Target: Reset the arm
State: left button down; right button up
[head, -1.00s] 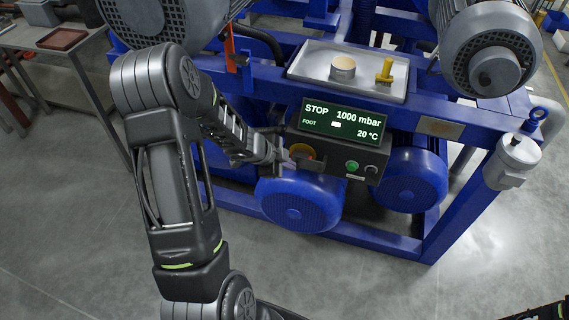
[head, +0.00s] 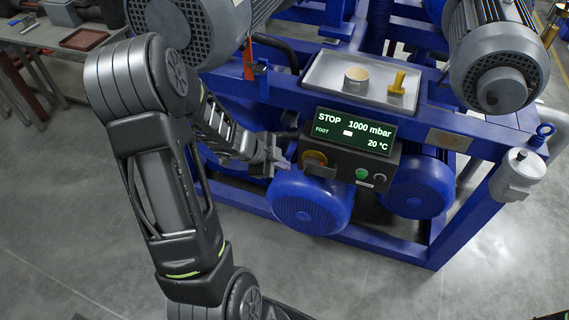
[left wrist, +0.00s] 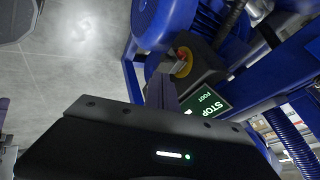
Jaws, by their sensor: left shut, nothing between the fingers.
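My left gripper (head: 284,164) is shut and empty, just left of a control box on a blue machine. Its tips are close to a yellow-and-red knob (head: 314,160) on the box and look apart from it. In the left wrist view the closed fingers (left wrist: 160,92) point towards the same knob (left wrist: 183,62). The box's display (head: 347,130) reads STOP, 1000 mbar and 20 °C. My left arm is bent and crosses the left part of the head view. My right gripper does not show.
A green button (head: 362,173) is beside the knob. Blue motors (head: 310,205) lie below the box. A metal tray (head: 330,75) holds a round cap (head: 356,80) and a yellow fitting (head: 398,82). A grey motor (head: 190,28) is close to my arm. The floor in front is clear.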

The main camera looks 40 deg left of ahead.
pick_arm(q)
jog(key=shift+w, duration=0.1)
dwell(0.3)
jog(key=s+d+f+n+g, duration=0.1)
jog(key=d+f+n, duration=0.95)
jog(key=d, duration=0.35)
jog(key=s+d+f+n+g+h, duration=0.1)
jog(key=s+d+f, duration=0.3)
jog(key=s+d, duration=0.4)
jog(key=s+d+f+n+g+h, duration=0.1)
jog(key=s+d+f+g, duration=0.3)
jog(key=s+d, duration=0.4)
jog(key=d+n, duration=0.1)
jog(key=d, duration=0.1)
jog(key=shift+s+d+f+g, duration=0.25)
jog(key=shift+s+d+g, duration=0.05)
jog(key=shift+s, duration=0.1)
